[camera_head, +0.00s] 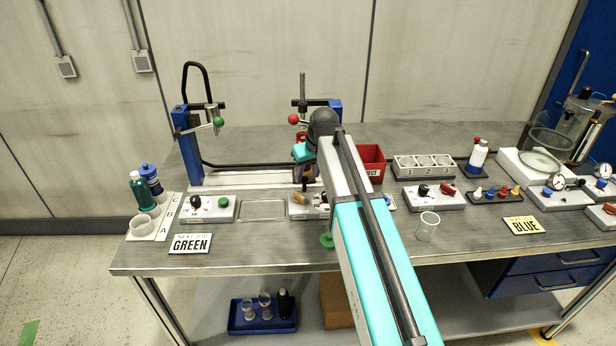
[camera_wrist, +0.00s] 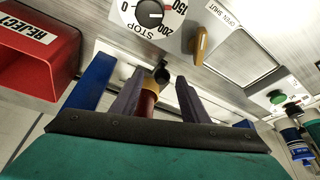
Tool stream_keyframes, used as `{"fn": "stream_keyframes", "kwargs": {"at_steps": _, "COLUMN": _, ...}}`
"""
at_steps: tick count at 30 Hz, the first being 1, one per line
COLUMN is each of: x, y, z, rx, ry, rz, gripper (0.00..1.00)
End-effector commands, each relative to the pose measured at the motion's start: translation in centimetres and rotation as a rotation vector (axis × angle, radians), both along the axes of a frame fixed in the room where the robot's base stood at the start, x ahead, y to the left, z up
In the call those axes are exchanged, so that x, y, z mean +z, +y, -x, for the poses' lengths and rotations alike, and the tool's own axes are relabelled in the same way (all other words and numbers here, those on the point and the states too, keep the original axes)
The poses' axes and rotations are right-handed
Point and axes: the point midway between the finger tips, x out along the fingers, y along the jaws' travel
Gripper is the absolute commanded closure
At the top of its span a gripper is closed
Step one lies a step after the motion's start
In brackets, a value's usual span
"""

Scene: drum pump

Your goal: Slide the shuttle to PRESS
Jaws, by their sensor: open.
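My gripper (camera_head: 306,178) reaches down at the back middle of the table, partly hidden by my arm. In the wrist view my gripper (camera_wrist: 160,78) has its two dark fingers apart. A reddish-brown cylinder (camera_wrist: 148,103) and a small black knob (camera_wrist: 161,75) show between or just beyond the fingers. They may belong to the shuttle, but I cannot tell, nor whether the fingers touch them. A pale rail strip (camera_head: 245,179) runs along the table's back, left of my gripper. No PRESS label is readable in either view.
A control box with a dial (camera_wrist: 150,14) and a yellow lever (camera_wrist: 199,45) lies close to the fingers. The red REJECT bin (camera_head: 372,160) stands right of my gripper. A blue-based stand (camera_head: 188,150) rises at left. A clear cup (camera_head: 427,226) stands at the front.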

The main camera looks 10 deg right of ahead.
Motion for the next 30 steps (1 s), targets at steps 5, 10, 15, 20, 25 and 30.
{"fn": "stream_keyframes", "kwargs": {"at_steps": 5, "x": 1.9, "y": -0.3, "z": 0.8, "rx": -0.001, "ry": -0.002, "rz": 0.0, "gripper": 0.59}}
{"fn": "stream_keyframes", "kwargs": {"at_steps": 10, "x": 3.8, "y": -0.5, "z": 1.5, "rx": -0.001, "ry": -0.001, "rz": 0.0, "gripper": 0.59}}
{"fn": "stream_keyframes", "kwargs": {"at_steps": 15, "x": 5.7, "y": -0.8, "z": 2.3, "rx": -0.002, "ry": -0.001, "rz": 0.001, "gripper": 0.59}}
{"fn": "stream_keyframes", "kwargs": {"at_steps": 20, "x": 7.5, "y": -1.0, "z": 3.0, "rx": -0.002, "ry": -0.001, "rz": 0.001, "gripper": 0.59}}
{"fn": "stream_keyframes", "kwargs": {"at_steps": 25, "x": 9.3, "y": -1.3, "z": 3.7, "rx": -0.002, "ry": -0.002, "rz": 0.002, "gripper": 0.59}}
{"fn": "stream_keyframes", "kwargs": {"at_steps": 30, "x": 10.5, "y": -1.4, "z": 4.2, "rx": -0.002, "ry": -0.001, "rz": 0.002, "gripper": 0.59}}
